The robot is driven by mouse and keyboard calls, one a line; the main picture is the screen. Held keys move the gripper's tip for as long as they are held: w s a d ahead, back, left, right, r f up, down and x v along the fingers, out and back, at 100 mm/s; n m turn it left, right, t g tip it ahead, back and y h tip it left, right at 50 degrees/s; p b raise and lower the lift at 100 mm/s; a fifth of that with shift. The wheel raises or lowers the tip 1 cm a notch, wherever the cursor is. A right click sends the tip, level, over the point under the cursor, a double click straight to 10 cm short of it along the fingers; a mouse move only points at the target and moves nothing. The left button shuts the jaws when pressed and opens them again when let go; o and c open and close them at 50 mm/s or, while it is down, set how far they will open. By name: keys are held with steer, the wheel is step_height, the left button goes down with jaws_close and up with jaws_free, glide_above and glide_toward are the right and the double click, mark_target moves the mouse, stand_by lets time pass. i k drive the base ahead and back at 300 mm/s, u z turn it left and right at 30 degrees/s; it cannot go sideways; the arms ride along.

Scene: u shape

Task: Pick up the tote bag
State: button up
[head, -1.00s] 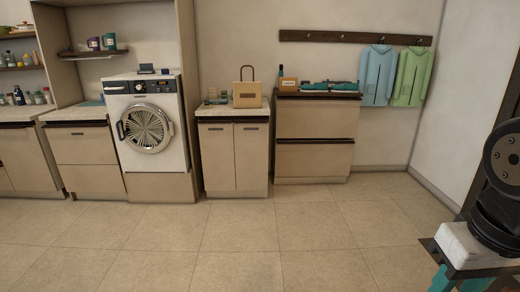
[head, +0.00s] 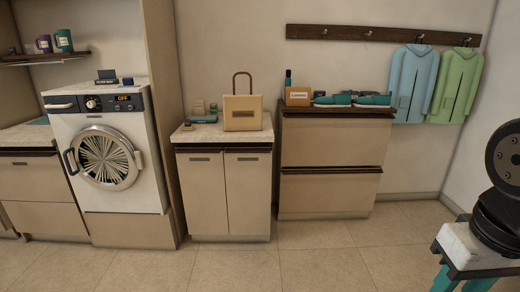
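The tote bag (head: 243,113) is tan, with a brown arched handle on top and a small label on its front. It stands upright on the light countertop of a low two-door cabinet (head: 224,192), near the middle of the head view. Part of my arm shows at the right edge, well apart from the bag.
Small items (head: 204,112) lie left of the bag. A washing machine (head: 106,150) stands left. Jackets hang from a rack (head: 384,35). The tiled floor (head: 320,262) ahead is clear.

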mark_target(243, 113)
steer(key=i, duration=2.35)
steer(key=z, duration=0.75)
steer(key=i, duration=0.75)
steer(key=u, duration=0.95)
steer(key=i, duration=0.5)
